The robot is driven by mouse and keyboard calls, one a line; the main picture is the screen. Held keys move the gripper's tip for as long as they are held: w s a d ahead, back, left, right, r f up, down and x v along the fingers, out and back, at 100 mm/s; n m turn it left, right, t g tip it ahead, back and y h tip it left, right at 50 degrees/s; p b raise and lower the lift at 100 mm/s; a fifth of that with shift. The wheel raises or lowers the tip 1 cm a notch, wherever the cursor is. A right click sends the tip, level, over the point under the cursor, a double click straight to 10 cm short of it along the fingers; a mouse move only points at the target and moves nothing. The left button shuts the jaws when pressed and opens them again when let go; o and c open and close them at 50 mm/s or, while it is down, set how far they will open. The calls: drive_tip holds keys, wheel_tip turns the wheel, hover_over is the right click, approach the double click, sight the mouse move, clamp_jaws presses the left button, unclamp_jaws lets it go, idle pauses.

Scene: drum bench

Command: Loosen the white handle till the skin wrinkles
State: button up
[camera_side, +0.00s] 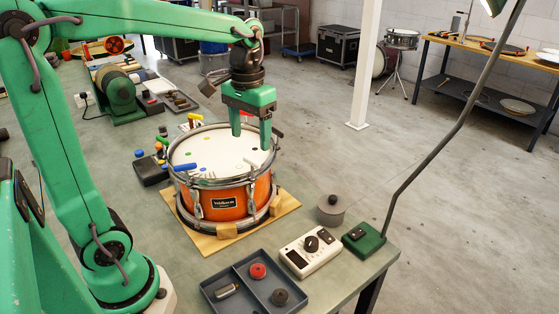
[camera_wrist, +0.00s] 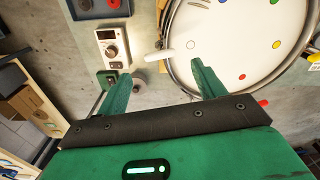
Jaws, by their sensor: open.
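The drum has an orange shell (camera_side: 223,203) and a pale, flat-looking skin (camera_side: 215,150) with coloured dots. The skin also fills the upper right of the wrist view (camera_wrist: 228,38). The white handle (camera_wrist: 158,55) lies across the drum's rim in the wrist view, just beyond the space between my fingertips. In the side view it shows as a pale bar (camera_side: 252,163) at the rim's right front. My gripper (camera_side: 251,140) is open, pointing down above the drum's right rear edge. In the wrist view its fingers (camera_wrist: 163,72) are spread and empty, apart from the handle.
A grey lidded pot (camera_side: 331,210), a white meter (camera_side: 311,252) and a divided tray (camera_side: 240,268) stand in front. A lamp arm (camera_side: 450,130) rises at right.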

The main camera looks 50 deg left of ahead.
sight(251, 160)
drive_tip(key=shift+f, duration=3.75)
drive_tip(key=c, duration=1)
